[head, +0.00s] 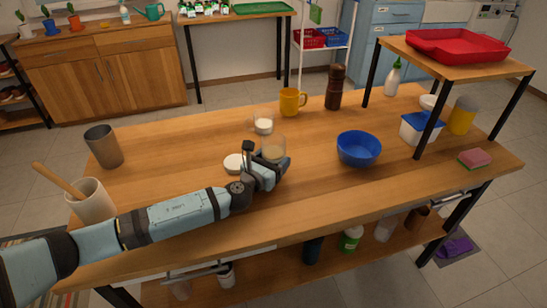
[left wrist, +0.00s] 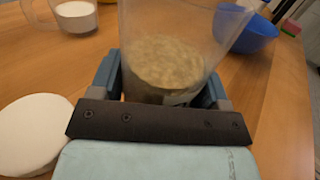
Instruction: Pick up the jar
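The jar (head: 274,146) is clear, with a pale yellow-green filling, and stands open-topped near the middle of the wooden table. In the left wrist view the jar (left wrist: 165,60) fills the space between the two blue fingers. My left gripper (head: 262,168) is low at the jar's near side, a finger on each side of it. The fingers look very close to the glass; whether they press on it cannot be told. The jar's lower front is hidden by the gripper. A white round lid (head: 235,163) lies just left of it. My right gripper is not in view.
A yellow mug (head: 292,102) and brown grinder (head: 335,88) are farther back. A blue bowl (head: 359,149) is to the right. A metal cup (head: 103,147) and a utensil pot (head: 91,201) stand left.

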